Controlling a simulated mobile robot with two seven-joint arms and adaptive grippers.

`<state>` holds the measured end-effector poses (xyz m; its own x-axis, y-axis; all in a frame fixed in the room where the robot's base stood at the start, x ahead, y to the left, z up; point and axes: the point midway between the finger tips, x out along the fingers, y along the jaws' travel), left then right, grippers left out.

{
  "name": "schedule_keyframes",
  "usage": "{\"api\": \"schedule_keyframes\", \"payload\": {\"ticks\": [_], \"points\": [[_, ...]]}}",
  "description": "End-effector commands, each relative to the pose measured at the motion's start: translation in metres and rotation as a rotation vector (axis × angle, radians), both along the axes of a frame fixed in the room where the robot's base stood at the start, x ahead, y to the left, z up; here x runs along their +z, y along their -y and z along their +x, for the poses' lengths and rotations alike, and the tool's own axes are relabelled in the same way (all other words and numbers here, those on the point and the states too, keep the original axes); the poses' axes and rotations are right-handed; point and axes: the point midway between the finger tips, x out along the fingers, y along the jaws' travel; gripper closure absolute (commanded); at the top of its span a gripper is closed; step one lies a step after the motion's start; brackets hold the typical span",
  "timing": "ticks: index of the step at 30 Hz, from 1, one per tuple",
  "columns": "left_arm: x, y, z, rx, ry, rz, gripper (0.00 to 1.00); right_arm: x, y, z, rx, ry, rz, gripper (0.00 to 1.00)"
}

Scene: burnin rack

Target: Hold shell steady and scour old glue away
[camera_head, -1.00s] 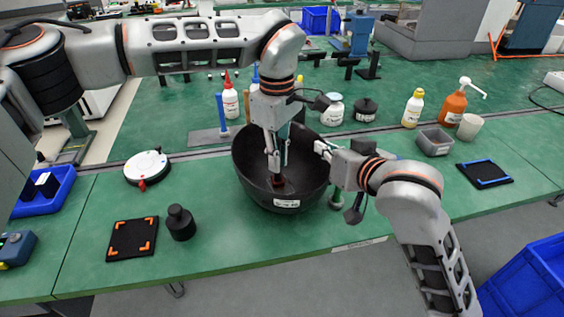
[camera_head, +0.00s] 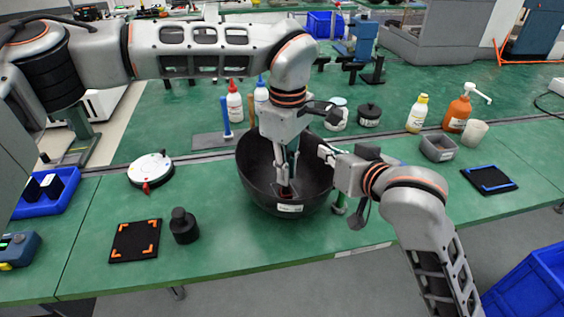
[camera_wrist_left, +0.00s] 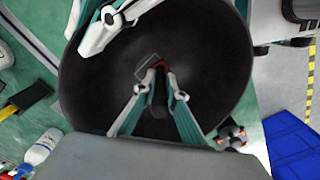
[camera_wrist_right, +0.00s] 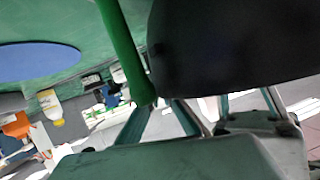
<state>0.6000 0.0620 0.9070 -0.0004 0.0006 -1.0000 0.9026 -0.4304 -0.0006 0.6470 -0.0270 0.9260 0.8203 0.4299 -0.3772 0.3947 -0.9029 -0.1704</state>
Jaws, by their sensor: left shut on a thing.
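The shell is a large black bowl (camera_head: 252,185) with a white label, at the front middle of the green bench. It fills much of the left wrist view (camera_wrist_left: 215,50). My left gripper (camera_head: 286,186) reaches down into it, shut on a small dark tool (camera_wrist_left: 158,100) with a reddish-brown part; its lower end is partly hidden. A thin grey square outline (camera_wrist_left: 145,68) shows on the bowl's inner floor. My right gripper (camera_head: 327,153) is at the bowl's right rim, its fingers close to the wall (camera_wrist_right: 230,45). The bowl hides its fingertips, so its grip is unclear.
A green rod (camera_wrist_right: 125,50) stands close to my right gripper. A black cylinder (camera_head: 184,226), a black mat with orange corners (camera_head: 135,241) and a round white dial (camera_head: 150,169) lie left. Bottles, a grey bin (camera_head: 437,148) and a blue-marked mat (camera_head: 489,179) are right.

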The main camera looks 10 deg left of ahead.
Motion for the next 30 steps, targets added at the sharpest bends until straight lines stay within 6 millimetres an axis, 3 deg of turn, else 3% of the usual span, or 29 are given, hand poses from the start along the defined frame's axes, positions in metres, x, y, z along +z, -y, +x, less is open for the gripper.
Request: {"api": "schedule_keyframes", "payload": {"ticks": [4, 21, 30], "points": [[0.020, 0.002, -0.001, 0.001, 0.008, -0.002, 1.00, 0.001, 0.000, 0.000, 0.000, 0.001, 0.002, 1.00], [0.069, 0.001, -0.002, 0.001, 0.003, 0.000, 1.00, 0.001, 0.000, 0.000, 0.000, 0.000, 0.002, 1.00], [0.080, 0.002, -0.002, -0.002, 0.002, -0.001, 1.00, 0.001, 0.000, 0.000, -0.001, 0.000, 0.001, 1.00]]}}
